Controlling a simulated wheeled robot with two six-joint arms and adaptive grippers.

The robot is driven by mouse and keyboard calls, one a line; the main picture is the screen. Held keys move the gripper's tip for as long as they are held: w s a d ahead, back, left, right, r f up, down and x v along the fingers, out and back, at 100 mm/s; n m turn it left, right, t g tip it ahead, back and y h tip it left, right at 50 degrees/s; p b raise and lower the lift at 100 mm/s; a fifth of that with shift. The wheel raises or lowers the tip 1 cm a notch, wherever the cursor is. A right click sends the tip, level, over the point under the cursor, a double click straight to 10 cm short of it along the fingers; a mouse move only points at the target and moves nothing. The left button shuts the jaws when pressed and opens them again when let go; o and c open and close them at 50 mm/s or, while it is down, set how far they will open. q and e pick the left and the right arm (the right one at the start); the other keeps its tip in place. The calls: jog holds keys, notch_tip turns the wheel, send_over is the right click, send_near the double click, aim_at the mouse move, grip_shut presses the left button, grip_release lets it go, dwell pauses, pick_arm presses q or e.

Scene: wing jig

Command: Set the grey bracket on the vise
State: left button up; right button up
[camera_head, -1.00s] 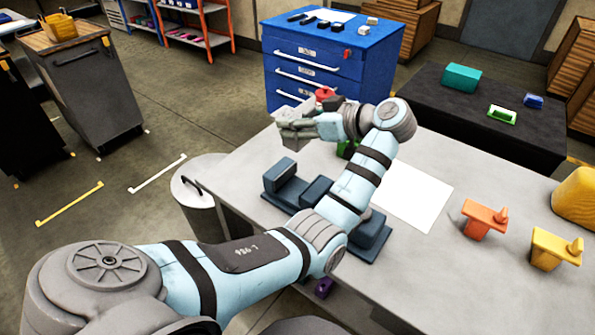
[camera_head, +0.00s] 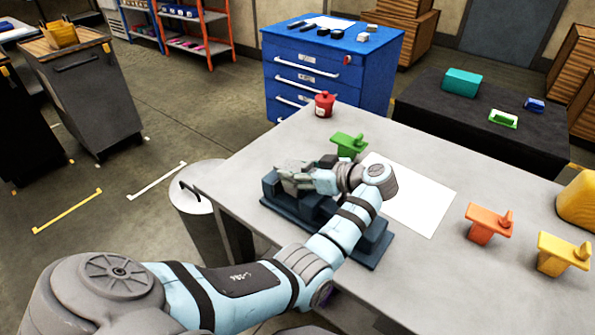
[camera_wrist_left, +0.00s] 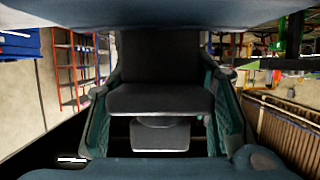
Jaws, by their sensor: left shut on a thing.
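The dark blue vise (camera_head: 375,242) lies on the grey table in the head view. My left forearm and gripper hide part of it. My left gripper (camera_head: 290,178) is over the far left part of the vise. In the left wrist view the grey bracket (camera_wrist_left: 155,62) sits between the two fingers, and the gripper is shut on it. In the head view I cannot clearly tell the bracket from the grey fingers, nor whether it touches the vise. My right gripper is not in view.
A green bracket (camera_head: 348,144) and a red canister (camera_head: 324,104) stand beyond the vise. A white sheet (camera_head: 415,200) lies to its right. Orange (camera_head: 488,224) and yellow (camera_head: 562,252) brackets stand farther right. A round bin (camera_head: 195,205) is beside the table's left edge.

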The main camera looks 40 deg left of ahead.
pick_arm(q)
jog(key=shift+f+b, duration=0.3)
jog(key=shift+f, duration=0.1)
jog(key=o, duration=1.6)
jog(key=shift+r, duration=0.1)
jog(key=shift+c, duration=0.2)
jog(key=shift+r+p, duration=0.35)
jog(key=shift+p, duration=0.1)
jog(key=shift+d+r+p, duration=0.15)
jog(key=shift+r+p, duration=0.4)
jog(key=shift+p, duration=0.05)
jog(key=b+v, duration=0.1)
jog(key=v, duration=1)
jog(key=shift+d, duration=0.4)
jog(key=shift+f, duration=0.15)
